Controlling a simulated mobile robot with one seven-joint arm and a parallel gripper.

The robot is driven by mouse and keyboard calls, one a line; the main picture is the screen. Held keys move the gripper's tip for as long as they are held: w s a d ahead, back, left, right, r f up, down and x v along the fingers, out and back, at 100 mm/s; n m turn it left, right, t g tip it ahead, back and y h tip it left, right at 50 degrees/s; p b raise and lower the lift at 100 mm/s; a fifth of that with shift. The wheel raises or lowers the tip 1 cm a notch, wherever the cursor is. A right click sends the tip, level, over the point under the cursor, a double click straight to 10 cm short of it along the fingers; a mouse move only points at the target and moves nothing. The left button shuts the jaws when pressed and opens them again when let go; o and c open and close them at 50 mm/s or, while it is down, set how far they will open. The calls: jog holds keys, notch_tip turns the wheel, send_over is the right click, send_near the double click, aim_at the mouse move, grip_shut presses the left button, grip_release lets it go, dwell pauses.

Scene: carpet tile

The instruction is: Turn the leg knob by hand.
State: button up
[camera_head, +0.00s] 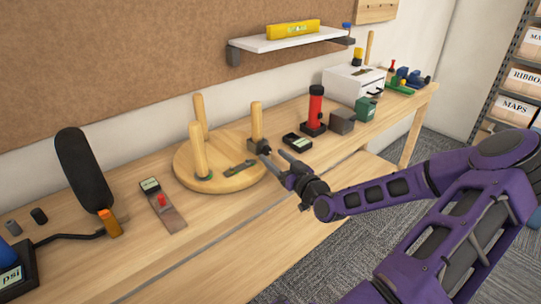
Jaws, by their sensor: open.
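A round wooden disc (236,182) lies on the workbench with several upright wooden legs, like an upturned stool. The front leg (197,150) has a dark green collar at its foot. The right leg (256,118) has a dark block (258,146) at its foot; I cannot clearly tell a knob on it. My gripper (271,157) reaches in from the right, its fingers open and pointing at the disc's right edge near that block. I cannot tell whether they touch it. A flat dark green piece (240,167) lies on the disc.
A red cylinder (316,108) on a dark base, a black box (297,142) and a grey block (342,121) stand right of the disc. A small plate with a red part (162,204) and a tall black paddle (84,170) stand left. A shelf (290,40) hangs above.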

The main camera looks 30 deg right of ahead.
aim_at(265, 150)
jog(key=shift+w, duration=1.4)
grip_shut()
